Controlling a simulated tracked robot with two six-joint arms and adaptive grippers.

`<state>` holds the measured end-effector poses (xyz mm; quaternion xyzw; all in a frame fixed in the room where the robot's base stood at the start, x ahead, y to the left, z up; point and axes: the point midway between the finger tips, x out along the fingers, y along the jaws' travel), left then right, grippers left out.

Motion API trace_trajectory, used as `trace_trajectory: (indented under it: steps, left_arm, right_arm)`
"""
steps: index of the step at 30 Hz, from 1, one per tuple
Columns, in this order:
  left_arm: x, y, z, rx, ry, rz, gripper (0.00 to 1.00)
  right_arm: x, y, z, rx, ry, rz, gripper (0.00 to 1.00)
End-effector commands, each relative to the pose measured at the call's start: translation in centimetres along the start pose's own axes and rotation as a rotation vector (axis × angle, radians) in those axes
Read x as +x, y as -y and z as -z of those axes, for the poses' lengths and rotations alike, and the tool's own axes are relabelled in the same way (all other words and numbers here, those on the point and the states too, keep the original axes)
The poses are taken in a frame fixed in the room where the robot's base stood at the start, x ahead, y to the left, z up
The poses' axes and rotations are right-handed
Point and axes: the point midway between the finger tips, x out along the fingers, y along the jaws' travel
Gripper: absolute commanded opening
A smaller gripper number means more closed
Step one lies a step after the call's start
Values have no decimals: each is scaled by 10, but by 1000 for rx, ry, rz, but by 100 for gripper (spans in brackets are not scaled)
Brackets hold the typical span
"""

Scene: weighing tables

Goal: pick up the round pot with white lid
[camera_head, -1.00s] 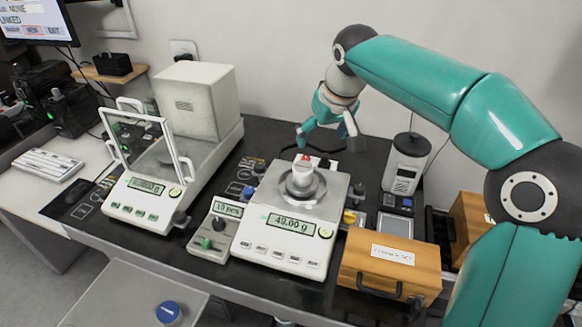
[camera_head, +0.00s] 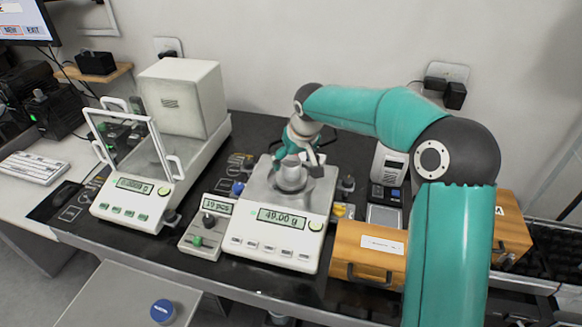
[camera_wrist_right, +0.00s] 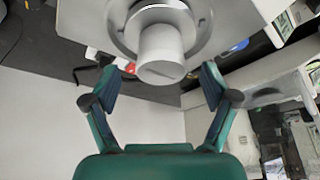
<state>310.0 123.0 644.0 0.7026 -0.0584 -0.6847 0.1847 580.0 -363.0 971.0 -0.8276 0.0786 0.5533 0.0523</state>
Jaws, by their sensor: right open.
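A small round pot with a pale, whitish top (camera_head: 291,178) stands on the round pan of the middle balance (camera_head: 277,239), whose display reads 49.00 g. My right gripper (camera_head: 299,160) is just above and around the pot's top, partly hiding it. In the right wrist view the pot (camera_wrist_right: 160,50) shows as a pale grey cylinder between the two spread fingers (camera_wrist_right: 160,77). A clear gap shows on both sides, so the gripper is open and empty. My left gripper is not in view.
A balance with an open glass door (camera_head: 130,195) stands at left. An orange wooden box (camera_head: 367,250) and a grey-white device (camera_head: 388,165) stand to the right. A blue-lidded round pot (camera_head: 163,311) is on the near surface. A small control box (camera_head: 207,228) sits beside the middle balance.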

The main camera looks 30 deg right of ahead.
Motion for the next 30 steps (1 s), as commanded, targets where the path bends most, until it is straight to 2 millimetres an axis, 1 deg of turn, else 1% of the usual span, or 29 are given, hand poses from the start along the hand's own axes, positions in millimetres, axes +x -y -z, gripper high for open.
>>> trace_trajectory:
  steps: [1, 3, 6, 14, 15, 17, 18, 25, 26, 30]
  left_arm:
    - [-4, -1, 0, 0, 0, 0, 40]
    - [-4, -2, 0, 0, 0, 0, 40]
    - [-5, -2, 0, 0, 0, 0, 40]
    - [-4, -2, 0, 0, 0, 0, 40]
    - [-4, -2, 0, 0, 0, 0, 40]
    - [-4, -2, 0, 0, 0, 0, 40]
    - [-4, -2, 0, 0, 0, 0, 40]
    - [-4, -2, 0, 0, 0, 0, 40]
    - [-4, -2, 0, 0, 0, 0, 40]
    - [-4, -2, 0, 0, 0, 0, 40]
  right_arm:
    - [7, 2, 0, 0, 4, 1, 85]
    - [17, 1, 0, 1, 3, 0, 85]
    - [26, 1, 1, 0, 2, 0, 85]
    - [28, 1, 1, 1, -1, 0, 85]
    - [28, 1, 1, 1, 0, 0, 78]
    - [28, 1, 1, 1, 0, 0, 68]
    - [28, 1, 1, 1, 0, 0, 62]
    - [28, 1, 1, 1, 0, 0, 23]
    - [28, 1, 1, 1, 0, 0, 20]
    - [28, 0, 1, 2, -1, 0, 20]
